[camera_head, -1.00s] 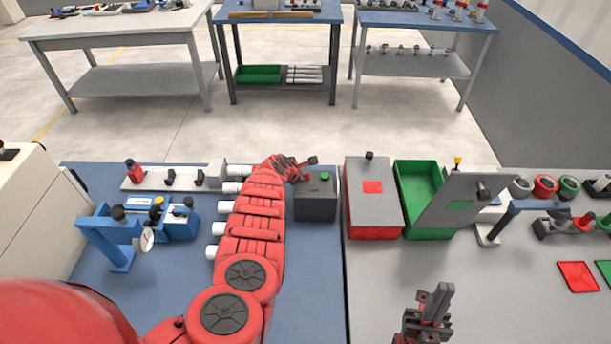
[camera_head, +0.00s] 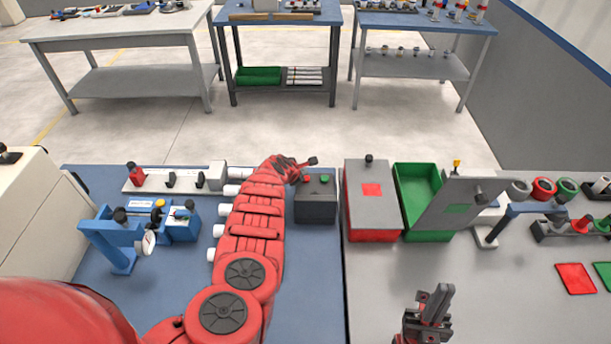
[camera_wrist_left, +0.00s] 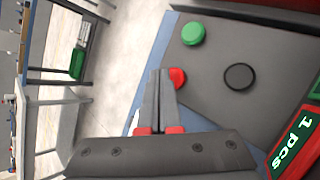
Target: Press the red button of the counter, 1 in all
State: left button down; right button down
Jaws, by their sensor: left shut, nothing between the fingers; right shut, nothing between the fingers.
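The counter is a dark grey box (camera_head: 316,208) on the blue table, just right of my left arm. Its red button (camera_head: 308,179) and green button (camera_head: 324,178) show on top. In the left wrist view the red button (camera_wrist_left: 178,78) is partly hidden by my shut fingers; the green button (camera_wrist_left: 192,34) and a black button (camera_wrist_left: 239,76) are clear. The display (camera_wrist_left: 299,138) reads "1 pcs". My left gripper (camera_head: 312,161) is shut and empty, near the red button; its tips also show in the left wrist view (camera_wrist_left: 161,72). My right gripper (camera_head: 444,290) is shut and empty over the grey table.
A red bin (camera_head: 371,236) with a grey lid and an open green bin (camera_head: 428,236) stand right of the counter. White pipes (camera_head: 217,231) lie left of my arm. A blue fixture (camera_head: 108,228) stands further left. The grey table's front middle is clear.

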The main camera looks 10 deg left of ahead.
pick_arm(q)
jog(key=shift+r, duration=0.1)
notch_tip(320, 180, up, 5)
jog(key=p, duration=0.5)
jog(key=shift+r, duration=0.15)
dwell(0.3)
jog(key=shift+f, duration=0.2)
dwell(0.3)
